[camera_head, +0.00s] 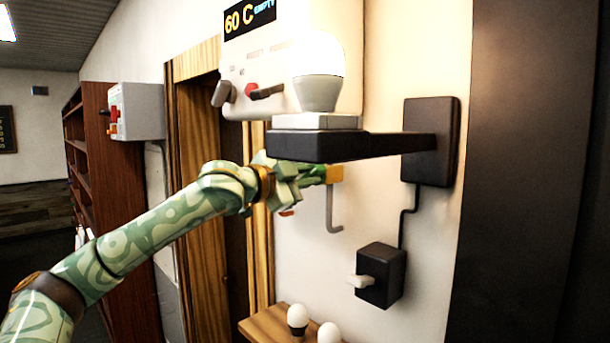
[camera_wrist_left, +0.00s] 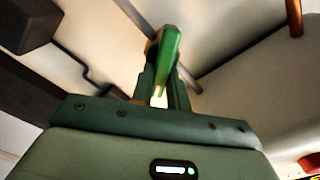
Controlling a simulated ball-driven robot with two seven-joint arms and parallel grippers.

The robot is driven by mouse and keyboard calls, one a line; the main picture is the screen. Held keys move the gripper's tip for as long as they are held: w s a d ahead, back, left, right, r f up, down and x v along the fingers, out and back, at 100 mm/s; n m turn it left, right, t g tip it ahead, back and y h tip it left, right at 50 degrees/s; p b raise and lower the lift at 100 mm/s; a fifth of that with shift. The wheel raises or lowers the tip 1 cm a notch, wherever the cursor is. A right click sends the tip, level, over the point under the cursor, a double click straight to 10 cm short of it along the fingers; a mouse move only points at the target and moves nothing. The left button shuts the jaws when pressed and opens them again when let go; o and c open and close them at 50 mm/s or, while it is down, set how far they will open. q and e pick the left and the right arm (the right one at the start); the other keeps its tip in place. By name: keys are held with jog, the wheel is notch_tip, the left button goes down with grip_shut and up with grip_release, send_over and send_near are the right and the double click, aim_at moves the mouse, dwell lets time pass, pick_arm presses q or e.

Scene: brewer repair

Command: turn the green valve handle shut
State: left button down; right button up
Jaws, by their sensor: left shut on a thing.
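The green valve handle (camera_wrist_left: 168,60) shows in the left wrist view, between the fingers of my left gripper (camera_wrist_left: 165,85). In the head view a small green part of the handle (camera_head: 318,173) shows beside a yellow valve body (camera_head: 335,174), under the black wall bracket. My left gripper (camera_head: 305,175) reaches it from the left and is shut on the handle. The fingertips are partly hidden in the head view. A grey bent pipe (camera_head: 332,210) hangs down from the valve. My right gripper is not in view.
A black bracket (camera_head: 385,147) carrying a white bulb (camera_head: 319,70) juts out just above my gripper. A white brewer (camera_head: 288,60) with a "60 C EMPTY" display hangs behind it. A black switch box (camera_head: 379,275) is lower right. A wooden shelf (camera_head: 265,328) with bulbs is below.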

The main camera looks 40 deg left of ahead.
pick_arm(q)
jog(key=shift+d+f+m, duration=0.1)
jog(key=shift+f+m, duration=0.1)
jog(key=shift+m, duration=1.55)
jog(key=shift+f+m, duration=0.15)
jog(key=shift+m, duration=1.6)
jog(key=c, duration=1.4)
grip_release()
jog(key=shift+o, duration=0.2)
jog(key=s+a+b, duration=0.1)
jog(key=s+b, duration=0.4)
jog(key=s, duration=1.1)
jog(key=shift+a+b, duration=0.15)
jog(key=shift+b, duration=0.15)
